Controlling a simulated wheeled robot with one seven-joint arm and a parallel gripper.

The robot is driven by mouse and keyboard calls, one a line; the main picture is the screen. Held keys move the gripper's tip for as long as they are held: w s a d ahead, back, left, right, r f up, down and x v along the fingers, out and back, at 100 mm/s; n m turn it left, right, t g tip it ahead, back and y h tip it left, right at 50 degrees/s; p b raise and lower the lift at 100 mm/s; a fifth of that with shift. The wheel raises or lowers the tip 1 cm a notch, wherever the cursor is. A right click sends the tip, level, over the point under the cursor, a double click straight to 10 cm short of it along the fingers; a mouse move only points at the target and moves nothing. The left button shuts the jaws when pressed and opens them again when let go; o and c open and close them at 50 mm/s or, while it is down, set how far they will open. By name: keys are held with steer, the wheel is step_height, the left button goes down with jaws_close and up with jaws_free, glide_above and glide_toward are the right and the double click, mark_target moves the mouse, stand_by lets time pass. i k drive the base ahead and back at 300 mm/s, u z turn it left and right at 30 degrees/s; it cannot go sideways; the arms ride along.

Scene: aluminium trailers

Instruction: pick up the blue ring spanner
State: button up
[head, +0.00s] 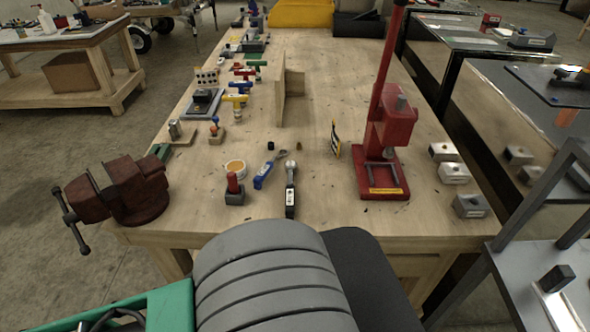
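The blue ring spanner (264,173) lies flat on the wooden workbench (325,213), near the middle of its near half. It has a blue handle and a grey metal end pointing up and to the right. A black-handled tool (290,190) with a round metal head lies close on its right. My gripper is not in view, so its distance from the spanner does not show. Nothing covers the spanner.
A red-handled grey block (234,190) and a round tub (236,168) stand left of the spanner. A red vise (125,190) sits at the near left corner. A tall red press (383,160) stands on the right. An upright wooden panel (281,95) stands beyond.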

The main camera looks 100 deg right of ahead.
mark_target(263, 172)
steer(key=z, duration=3.55)
steer(key=i, duration=0.5)
steer(key=k, duration=0.5)
steer(key=u, duration=3.65)
steer(key=k, duration=0.7)
steer(key=z, duration=0.95)
